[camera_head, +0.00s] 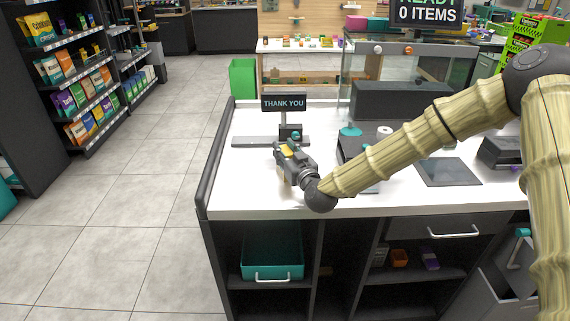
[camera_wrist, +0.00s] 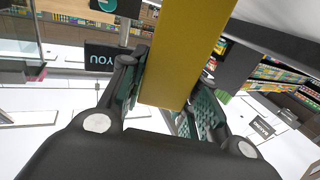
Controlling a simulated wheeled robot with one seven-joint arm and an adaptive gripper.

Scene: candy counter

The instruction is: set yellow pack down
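The yellow pack (camera_wrist: 182,50) is between the two fingers of my gripper (camera_wrist: 167,92) in the wrist view, with a finger against each side. It extends up out of the frame. In the head view my gripper (camera_head: 284,152) is over the left part of the white counter (camera_head: 250,180), and only a small bit of the yellow pack (camera_head: 288,147) shows. The rest of it is hidden by the fingers. I cannot tell whether the pack touches the counter.
A THANK YOU sign (camera_head: 283,103) stands just behind my gripper, with a flat grey strip (camera_head: 255,142) at its foot. A glass case (camera_head: 358,75) is at the back, and a dark pad (camera_head: 447,171) lies to the right. The counter's front left is clear.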

